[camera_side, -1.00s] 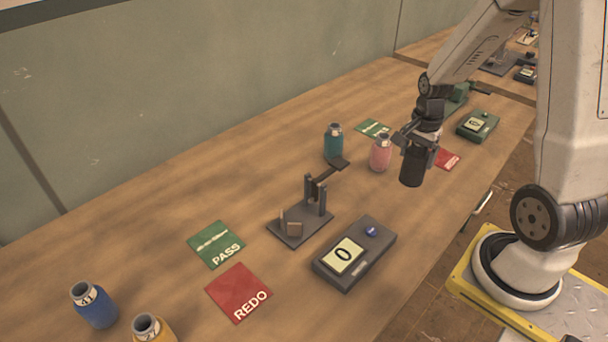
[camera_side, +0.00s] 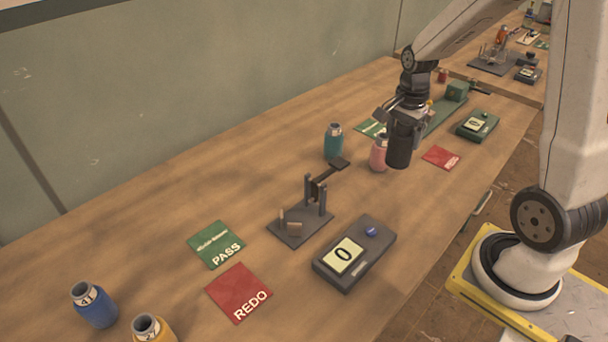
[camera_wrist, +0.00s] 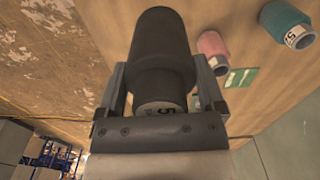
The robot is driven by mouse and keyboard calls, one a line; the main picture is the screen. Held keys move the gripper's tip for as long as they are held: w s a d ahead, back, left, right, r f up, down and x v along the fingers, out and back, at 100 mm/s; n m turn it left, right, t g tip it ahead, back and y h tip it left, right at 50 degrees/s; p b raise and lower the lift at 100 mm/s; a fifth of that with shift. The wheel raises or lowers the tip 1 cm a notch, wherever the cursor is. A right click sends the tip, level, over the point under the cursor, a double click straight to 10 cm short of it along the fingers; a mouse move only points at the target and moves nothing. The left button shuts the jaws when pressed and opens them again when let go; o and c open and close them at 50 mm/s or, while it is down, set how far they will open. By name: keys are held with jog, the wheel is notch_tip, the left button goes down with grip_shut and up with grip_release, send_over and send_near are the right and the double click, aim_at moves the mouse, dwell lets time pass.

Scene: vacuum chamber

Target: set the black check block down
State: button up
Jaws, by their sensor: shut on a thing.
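The black check block (camera_side: 399,152) is a dark, upright cylinder held in my gripper (camera_side: 403,122) in the side view. It hangs in front of the pink bottle (camera_side: 379,155) and hides part of it. In the wrist view the block (camera_wrist: 162,50) fills the middle, between the two fingers of my gripper (camera_wrist: 162,92), which are shut on it. A pale label with a partly visible number shows at its near end. The block appears to be above the table (camera_side: 440,215), but the gap under it is hard to judge.
A teal bottle (camera_side: 334,141) stands left of the pink one. A green card (camera_side: 371,128) lies behind and a red card (camera_side: 441,157) to the right. A green scale box (camera_side: 478,125) stands farther right. A grey lever stand (camera_side: 301,222) and grey scale box (camera_side: 355,253) are nearer.

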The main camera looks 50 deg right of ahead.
jog(key=w+a, duration=0.6)
jog(key=a, duration=0.5)
jog(key=w+a, duration=0.7)
jog(key=a, duration=0.3)
jog(key=shift+s+a+f, duration=0.1)
jog(key=shift+a+f, duration=0.05)
jog(key=shift+f, duration=3.35)
jog(key=shift+s+a+f, duration=0.1)
jog(key=shift+f, duration=3.4)
jog(key=shift+f, duration=0.2)
jog(key=o, duration=1.3)
jog(key=shift+c, duration=0.2)
jog(key=shift+r, duration=0.15)
notch_tip(320, 180, up, 12)
